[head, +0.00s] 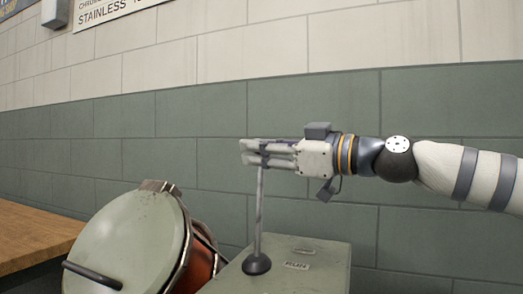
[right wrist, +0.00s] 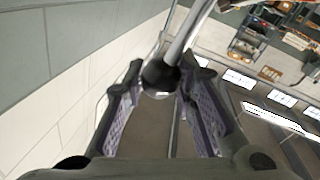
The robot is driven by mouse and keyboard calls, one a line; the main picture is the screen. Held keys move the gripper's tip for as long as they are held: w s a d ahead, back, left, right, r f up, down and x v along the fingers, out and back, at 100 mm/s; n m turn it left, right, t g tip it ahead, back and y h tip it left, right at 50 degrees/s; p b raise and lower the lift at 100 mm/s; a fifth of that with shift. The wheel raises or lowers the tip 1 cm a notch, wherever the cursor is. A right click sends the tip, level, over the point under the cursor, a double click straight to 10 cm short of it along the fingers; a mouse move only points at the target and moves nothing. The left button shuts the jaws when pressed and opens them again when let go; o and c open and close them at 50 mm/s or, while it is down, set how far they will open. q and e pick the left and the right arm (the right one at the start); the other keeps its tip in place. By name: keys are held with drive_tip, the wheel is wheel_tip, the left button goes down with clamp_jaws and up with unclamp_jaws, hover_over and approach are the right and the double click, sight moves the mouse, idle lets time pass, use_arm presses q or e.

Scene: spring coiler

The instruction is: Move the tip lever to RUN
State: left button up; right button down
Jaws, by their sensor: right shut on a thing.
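The tip lever (head: 259,212) is a thin grey rod that rises nearly upright from a round black base (head: 257,264) on top of a grey-green box. My right gripper (head: 250,152) comes in from the right, roughly level, and is shut on the lever's top end. In the right wrist view, the lever's rod (right wrist: 187,40) runs down from the top edge to a dark round knob (right wrist: 160,76) between the two fingers. The small labels (head: 297,265) on the box are too small to read surely. My left gripper is out of view.
The box (head: 315,258) stands at the bottom centre. Left of it is a round grey-green lid (head: 125,235) with a dark handle and orange-red side. A wooden bench top (head: 35,232) is at far left. A block wall (head: 300,110) stands behind.

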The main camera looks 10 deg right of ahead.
drive_tip(key=c, duration=1.2)
unclamp_jaws()
drive_tip(key=shift+w+f, duration=0.1)
drive_tip(key=shift+f, duration=0.2)
drive_tip(key=shift+r, duration=0.1)
drive_tip(key=v, duration=1.2)
